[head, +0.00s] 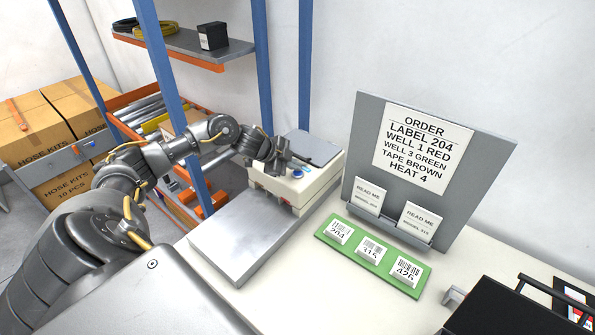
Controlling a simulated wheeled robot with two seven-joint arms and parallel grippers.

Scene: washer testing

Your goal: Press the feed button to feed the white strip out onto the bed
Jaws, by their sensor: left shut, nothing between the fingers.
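A cream-coloured machine (318,182) stands on the table with a flat silver metal bed (245,238) in front of it. A small blue button (297,173) shows on the machine's top, near its front edge. My left gripper (281,166) is shut and empty, over the top of the machine just left of the blue button. I cannot tell whether its fingertips touch the machine, and it hides part of the top. I see no white strip on the bed. My right gripper is not in view.
A green tray (331,241) with several number tiles lies right of the machine. A grey board (487,170) with an order sheet and two cards stands behind it. A black case (490,312) is at the lower right. Blue shelf posts (305,75) rise behind the machine.

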